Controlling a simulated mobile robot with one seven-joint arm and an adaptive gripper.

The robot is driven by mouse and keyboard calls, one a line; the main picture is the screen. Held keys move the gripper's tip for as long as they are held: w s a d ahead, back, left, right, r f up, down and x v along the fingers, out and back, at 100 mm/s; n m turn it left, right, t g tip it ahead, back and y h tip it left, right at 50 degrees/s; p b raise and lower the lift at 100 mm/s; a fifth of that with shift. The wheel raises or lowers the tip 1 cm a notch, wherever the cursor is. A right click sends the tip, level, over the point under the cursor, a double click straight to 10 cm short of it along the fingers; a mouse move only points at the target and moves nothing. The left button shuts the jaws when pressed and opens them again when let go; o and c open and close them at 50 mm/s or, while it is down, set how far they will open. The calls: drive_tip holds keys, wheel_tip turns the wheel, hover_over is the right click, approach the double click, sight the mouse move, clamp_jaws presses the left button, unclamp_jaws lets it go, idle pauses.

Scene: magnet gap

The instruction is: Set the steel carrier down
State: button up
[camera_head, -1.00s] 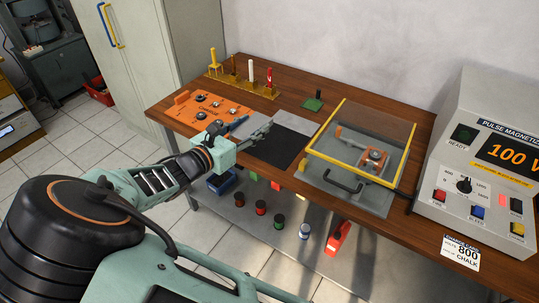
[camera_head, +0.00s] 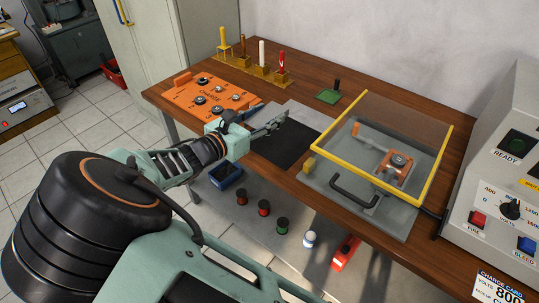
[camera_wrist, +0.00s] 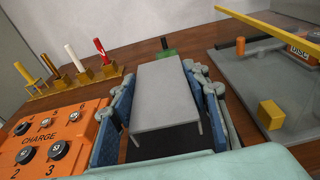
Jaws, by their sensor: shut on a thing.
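The steel carrier (camera_wrist: 165,95) is a flat grey plate with thin downturned edges. In the wrist view it sits between the two blue-padded fingers of my gripper (camera_wrist: 165,100), which is shut on it. A black mat (camera_wrist: 165,140) shows beneath its near end; whether the carrier touches the mat I cannot tell. In the head view my gripper (camera_head: 272,118) is over the black mat (camera_head: 287,146) on the bench. The fingers largely hide the carrier there, and a grey flat area (camera_head: 302,117) lies just beyond them.
The orange charge panel (camera_head: 205,95) lies left of my gripper. A yellow-framed clear guard (camera_head: 375,183) over a grey fixture stands to the right. Behind are a rack of coloured rods (camera_head: 255,68) and a green block (camera_head: 328,97). The pulse magnetizer (camera_head: 505,170) is far right.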

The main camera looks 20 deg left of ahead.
sight(267, 149)
wheel_tip(267, 149, down, 10)
drive_tip(key=shift+f+b, duration=0.15)
drive_tip(key=shift+b, duration=0.6)
drive_tip(key=shift+f, duration=0.15)
drive_tip(key=o, duration=1.2)
drive_tip(key=shift+o, duration=0.2)
